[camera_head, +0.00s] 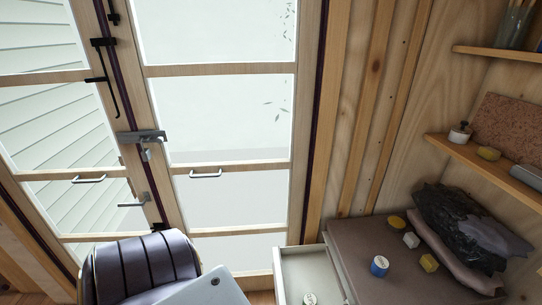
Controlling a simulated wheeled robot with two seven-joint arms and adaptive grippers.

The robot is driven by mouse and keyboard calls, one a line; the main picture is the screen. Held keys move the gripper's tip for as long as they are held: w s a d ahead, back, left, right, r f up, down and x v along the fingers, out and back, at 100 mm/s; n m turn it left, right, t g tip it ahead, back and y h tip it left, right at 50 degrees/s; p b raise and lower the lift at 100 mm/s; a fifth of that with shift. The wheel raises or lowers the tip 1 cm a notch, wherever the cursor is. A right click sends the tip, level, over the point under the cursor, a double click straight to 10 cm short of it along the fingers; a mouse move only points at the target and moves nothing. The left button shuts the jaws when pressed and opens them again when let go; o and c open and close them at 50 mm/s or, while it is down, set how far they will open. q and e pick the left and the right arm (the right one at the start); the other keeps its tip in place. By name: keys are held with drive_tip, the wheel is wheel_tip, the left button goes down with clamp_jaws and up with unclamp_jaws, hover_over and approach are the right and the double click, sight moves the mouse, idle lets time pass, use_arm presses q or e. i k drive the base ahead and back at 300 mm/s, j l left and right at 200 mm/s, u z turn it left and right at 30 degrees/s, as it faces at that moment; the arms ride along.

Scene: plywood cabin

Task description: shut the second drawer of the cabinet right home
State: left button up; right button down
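The cabinet (372,237) stands at the lower right, with a brown-grey top. An open drawer (283,277) with a pale interior sticks out from its left side towards the glazed doors. A small round whitish item (309,299) lies in the drawer, cut by the bottom edge. The drawer's lower part is out of frame, and I cannot tell which drawer in the stack it is. Neither of my grippers shows in the head view.
On the cabinet top are a blue tin (379,267), small yellow and white items (411,240) and a dark crumpled bag (450,217). A dark striped padded seat (140,264) stands at the lower left. Wall shelves (480,160) hang at right. Glazed doors (225,120) fill the back.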

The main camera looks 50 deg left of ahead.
sight(298, 270)
drive_tip(key=j+u, duration=0.1)
drive_tip(key=u, duration=0.4)
drive_tip(key=j+u, duration=0.1)
drive_tip(key=u, duration=0.85)
